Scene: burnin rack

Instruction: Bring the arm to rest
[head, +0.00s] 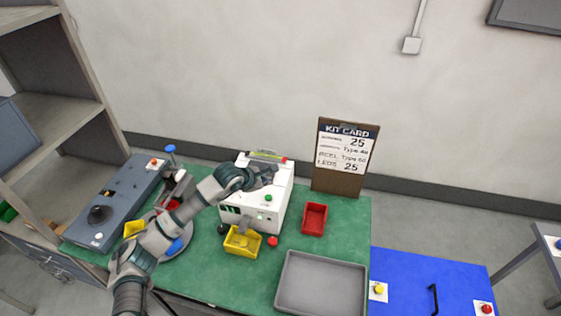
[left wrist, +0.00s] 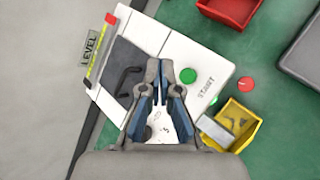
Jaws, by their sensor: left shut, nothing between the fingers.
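My left arm comes in from the left in the head view and reaches over the green bench. My left gripper (head: 268,172) is above the top of the white machine (head: 261,209). In the left wrist view the gripper (left wrist: 160,68) shows with its fingertips together and nothing between them. Below it are the white machine's top (left wrist: 190,60), a dark panel with a black handle (left wrist: 127,75), and a green button (left wrist: 188,75) beside the word START. Whether the fingers touch the machine I cannot tell. My right gripper is not in view.
A yellow bin (head: 242,242) stands at the machine's front, with a red bin (head: 314,219) to its right. A grey tray (head: 321,284) lies at the front right. A kit card board (head: 342,158) stands behind. A grey device (head: 115,203) and shelf (head: 50,110) are left.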

